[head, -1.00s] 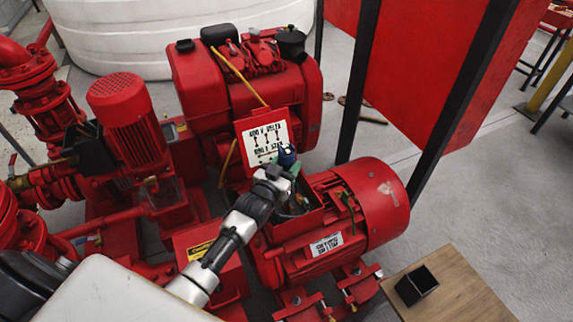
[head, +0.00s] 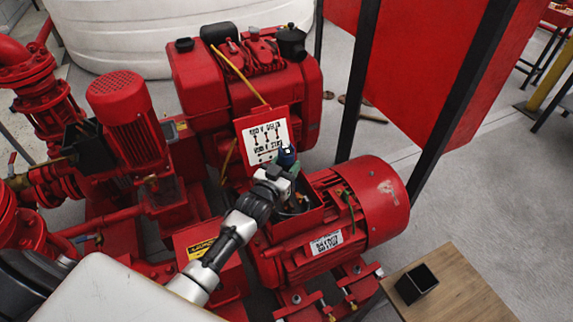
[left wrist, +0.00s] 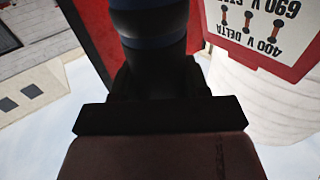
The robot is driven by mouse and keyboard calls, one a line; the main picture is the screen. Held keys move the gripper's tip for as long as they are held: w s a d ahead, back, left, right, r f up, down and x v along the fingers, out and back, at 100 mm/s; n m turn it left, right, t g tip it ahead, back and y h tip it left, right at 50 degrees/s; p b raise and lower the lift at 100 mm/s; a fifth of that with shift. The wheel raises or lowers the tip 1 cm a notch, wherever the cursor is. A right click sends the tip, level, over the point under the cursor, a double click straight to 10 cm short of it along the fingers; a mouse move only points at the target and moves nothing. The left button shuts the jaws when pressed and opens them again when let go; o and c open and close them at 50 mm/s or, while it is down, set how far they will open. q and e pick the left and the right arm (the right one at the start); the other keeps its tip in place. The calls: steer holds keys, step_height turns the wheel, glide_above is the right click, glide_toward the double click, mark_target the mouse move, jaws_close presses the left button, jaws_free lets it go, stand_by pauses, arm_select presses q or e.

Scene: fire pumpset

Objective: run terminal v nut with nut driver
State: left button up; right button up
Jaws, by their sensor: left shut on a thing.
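My left gripper (head: 281,174) is over the open terminal box (head: 312,214) on top of the red motor (head: 372,202). It is shut on the nut driver (head: 287,156), whose dark blue handle sticks up above the fingers. In the left wrist view the blue handle of the nut driver (left wrist: 150,22) stands between the dark fingers (left wrist: 160,100). The driver's tip and the terminal V nut are hidden behind the gripper and the box wall. The raised lid with the wiring label (head: 268,139) stands behind the gripper; the label also shows in the left wrist view (left wrist: 262,25). My right gripper is not in view.
A wooden table (head: 460,290) with a small black open box (head: 416,284) stands at the lower right. A red engine (head: 245,85) is behind the terminal box. Red pump and pipes (head: 125,120) crowd the left.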

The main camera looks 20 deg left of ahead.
mark_target(283, 155)
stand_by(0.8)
arm_select(q)
steer(key=shift+r+p, duration=0.25)
steer(key=shift+p, duration=0.25)
step_height(283, 155, up, 6)
steer(key=p, duration=0.5)
steer(key=shift+f, duration=0.2)
